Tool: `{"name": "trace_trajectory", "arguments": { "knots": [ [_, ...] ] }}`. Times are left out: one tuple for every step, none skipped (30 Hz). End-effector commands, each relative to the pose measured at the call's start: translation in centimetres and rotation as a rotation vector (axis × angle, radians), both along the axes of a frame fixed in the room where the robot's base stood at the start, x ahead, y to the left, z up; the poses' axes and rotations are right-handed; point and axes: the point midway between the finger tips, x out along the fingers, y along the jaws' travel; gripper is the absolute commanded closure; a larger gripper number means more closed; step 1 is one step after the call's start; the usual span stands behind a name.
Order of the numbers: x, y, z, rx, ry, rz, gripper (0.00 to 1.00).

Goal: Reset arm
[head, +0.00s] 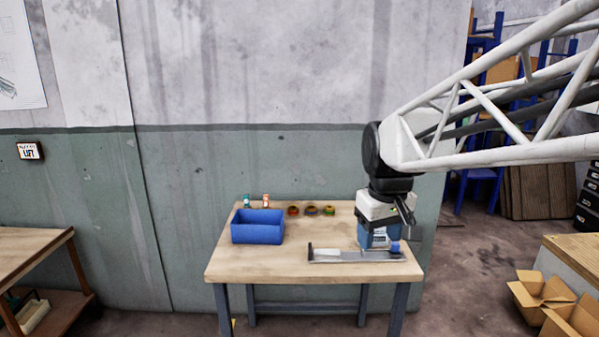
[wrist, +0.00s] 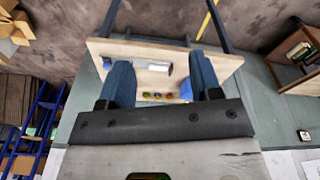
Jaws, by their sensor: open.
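My gripper (head: 383,243) hangs over the right part of the wooden table in the head view, pointing down. In the wrist view its two blue fingers (wrist: 162,80) are spread wide apart with nothing between them that they touch. A grey tray-like fixture (head: 350,256) with a dark upright end lies on the table's front right, below the gripper; it also shows in the wrist view (wrist: 150,65). Three small multicoloured rings (head: 311,210) lie in a row at the back of the table. The gripper partly hides the table's right side.
A blue open bin (head: 257,227) stands on the left of the wooden table (head: 245,268). Two small items (head: 266,201) stand behind it. A second bench (head: 35,245) is at far left. Cardboard boxes (head: 545,296) lie at right. The table's front left is clear.

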Motion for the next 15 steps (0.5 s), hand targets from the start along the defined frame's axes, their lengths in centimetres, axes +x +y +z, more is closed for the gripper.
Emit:
{"name": "trace_trajectory", "arguments": {
  "knots": [
    [-1.3, -0.3, -0.2, 0.002, -0.006, -0.019, 0.42],
    [-2.0, -0.4, -0.4, 0.002, -0.010, -0.030, 0.42],
    [-2.9, -0.6, -0.6, 0.004, -0.015, -0.046, 0.42],
    [-3.6, -0.7, -0.8, 0.005, -0.018, -0.058, 0.42],
    [-4.3, -0.8, -1.0, 0.006, -0.020, -0.070, 0.42],
    [-5.2, -1.0, -1.2, 0.008, -0.026, -0.086, 0.42],
    [-5.9, -1.1, -1.5, 0.009, -0.028, -0.098, 0.42],
    [-6.6, -1.3, -1.7, 0.010, -0.031, -0.110, 0.42],
    [-7.5, -1.4, -2.0, 0.012, -0.036, -0.127, 0.42],
    [-8.2, -1.5, -2.3, 0.013, -0.038, -0.138, 0.42],
    [-8.9, -1.7, -2.5, 0.015, -0.044, -0.150, 0.42],
    [-9.8, -1.8, -2.9, 0.017, -0.046, -0.167, 0.42],
    [-10.5, -1.9, -3.1, 0.019, -0.050, -0.178, 0.42],
    [-11.1, -2.0, -3.4, 0.019, -0.054, -0.189, 0.42],
    [-12.0, -2.1, -3.8, 0.022, -0.057, -0.206, 0.42]
  ]
}}
